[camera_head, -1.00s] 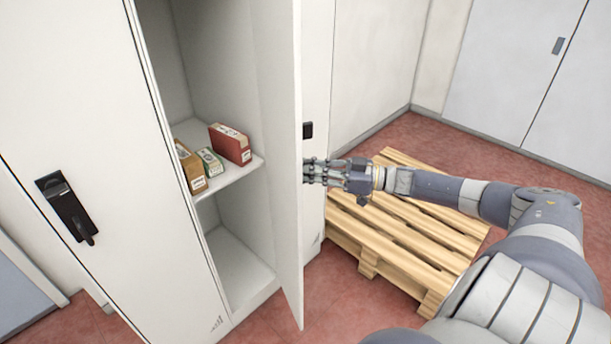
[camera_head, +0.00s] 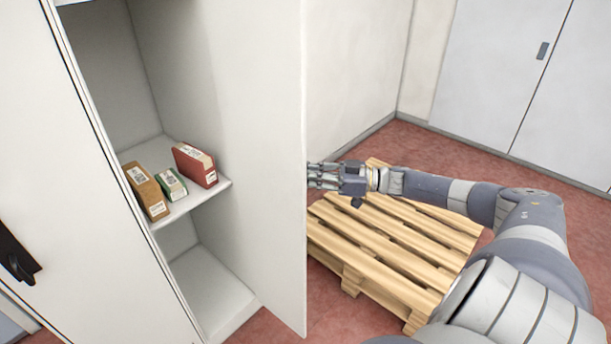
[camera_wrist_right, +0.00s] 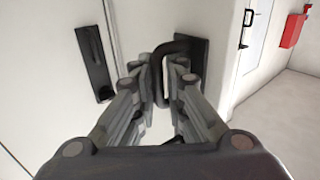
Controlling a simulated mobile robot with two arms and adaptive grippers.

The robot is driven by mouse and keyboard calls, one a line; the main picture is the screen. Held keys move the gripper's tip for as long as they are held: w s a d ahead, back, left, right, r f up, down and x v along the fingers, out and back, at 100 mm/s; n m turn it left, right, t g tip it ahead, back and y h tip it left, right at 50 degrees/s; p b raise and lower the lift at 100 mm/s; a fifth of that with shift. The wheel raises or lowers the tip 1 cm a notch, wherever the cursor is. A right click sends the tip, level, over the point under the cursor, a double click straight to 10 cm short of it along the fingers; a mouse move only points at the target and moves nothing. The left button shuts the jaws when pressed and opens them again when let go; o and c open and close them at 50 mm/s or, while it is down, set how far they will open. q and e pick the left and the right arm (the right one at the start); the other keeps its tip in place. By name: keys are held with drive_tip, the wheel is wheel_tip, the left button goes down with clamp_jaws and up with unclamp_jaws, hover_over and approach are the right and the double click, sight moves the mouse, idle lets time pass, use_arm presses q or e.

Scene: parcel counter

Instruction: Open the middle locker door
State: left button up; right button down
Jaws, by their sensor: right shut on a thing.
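The middle locker door (camera_head: 262,130) is a white panel standing open, its inner face towards me in the head view. Its outer face and handle are hidden there. My right gripper (camera_head: 318,177) reaches the door's outer side from the right, fingertips partly behind the door edge. In the right wrist view, my right gripper (camera_wrist_right: 163,80) is shut on the black loop handle (camera_wrist_right: 157,72), which sits between its fingers. The open locker (camera_head: 103,85) shows a shelf (camera_head: 205,200) inside. My left gripper is out of view.
On the shelf stand a brown box (camera_head: 147,190), a green-white box (camera_head: 172,184) and a red box (camera_head: 195,165). A closed locker door (camera_head: 60,180) with a black handle (camera_head: 16,255) is at left. A wooden pallet (camera_head: 400,250) lies on the red floor beneath my right arm.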

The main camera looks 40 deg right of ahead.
drive_tip(key=shift+w+d+r, duration=0.25)
drive_tip(key=shift+d+r, duration=0.05)
drive_tip(key=c, duration=2)
unclamp_jaws()
drive_tip(key=shift+o, duration=0.2)
drive_tip(key=shift+a, duration=0.15)
drive_tip(key=shift+s+f, duration=0.1)
